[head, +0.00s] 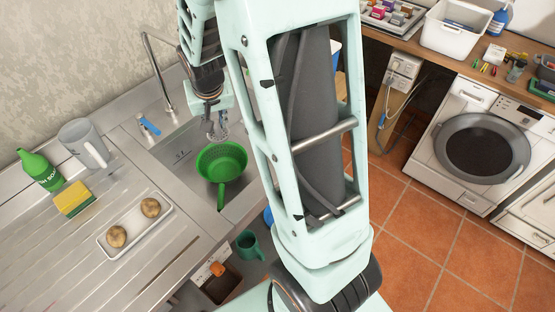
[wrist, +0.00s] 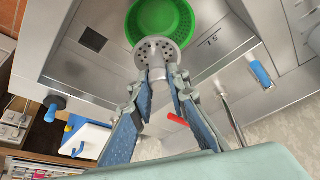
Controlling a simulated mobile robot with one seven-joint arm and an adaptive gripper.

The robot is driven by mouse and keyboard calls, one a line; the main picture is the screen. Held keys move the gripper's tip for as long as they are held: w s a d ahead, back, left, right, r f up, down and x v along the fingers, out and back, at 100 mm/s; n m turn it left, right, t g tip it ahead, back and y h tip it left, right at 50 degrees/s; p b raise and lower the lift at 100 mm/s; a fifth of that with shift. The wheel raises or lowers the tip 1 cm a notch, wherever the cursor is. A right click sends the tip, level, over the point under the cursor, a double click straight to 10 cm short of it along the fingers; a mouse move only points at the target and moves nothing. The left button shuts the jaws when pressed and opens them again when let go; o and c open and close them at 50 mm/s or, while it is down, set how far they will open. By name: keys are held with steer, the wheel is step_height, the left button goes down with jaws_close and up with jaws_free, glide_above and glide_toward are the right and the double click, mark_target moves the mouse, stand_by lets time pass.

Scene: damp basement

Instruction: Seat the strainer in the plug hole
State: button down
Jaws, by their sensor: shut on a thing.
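My gripper (wrist: 160,80) is shut on the stem of the strainer (wrist: 158,50), a grey round disc with small holes, in the wrist view. The strainer points away from the fingers. In the head view my gripper (head: 217,118) hangs over the steel sink basin (head: 177,153), with the strainer (head: 217,134) below it. A green colander (head: 221,163) with a handle is in the basin area, close to the strainer in the picture; it also shows behind the strainer in the wrist view (wrist: 180,14). I cannot see the plug hole; the colander may cover it.
A tap (head: 157,68) rises behind the basin, near a blue-handled brush (head: 149,126). On the drainer left are a grey jug (head: 84,143), green bottle (head: 40,170), sponge (head: 74,198) and tray (head: 136,226) with two potatoes. A green mug (head: 249,245) is lower down.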

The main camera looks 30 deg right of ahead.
steer(key=w+d+f+m+g+h+b, duration=0.2)
steer(key=d+f+m+b, duration=0.5)
steer(key=d+f, duration=0.3)
steer(key=w+d+f+m+g+h+b, duration=0.2)
steer(key=d+f+m+b, duration=0.6)
steer(key=d, duration=0.5)
steer(key=shift+n, duration=0.4)
steer(key=shift+s+a+f, duration=0.1)
steer(key=shift+f, duration=2.6)
steer(key=shift+s+a+f, duration=0.1)
steer(key=shift+f, duration=2.6)
steer(key=c, duration=2.3)
jaws_free()
steer(key=o, duration=0.5)
steer(key=shift+y, duration=0.3)
steer(key=shift+c, duration=0.2)
steer(key=shift+r+p, duration=0.25)
steer(key=shift+p, duration=0.15)
steer(key=v, duration=1.1)
steer(key=shift+s+a+r, duration=0.15)
steer(key=shift+a+r, duration=0.1)
steer(key=shift+r, duration=0.1)
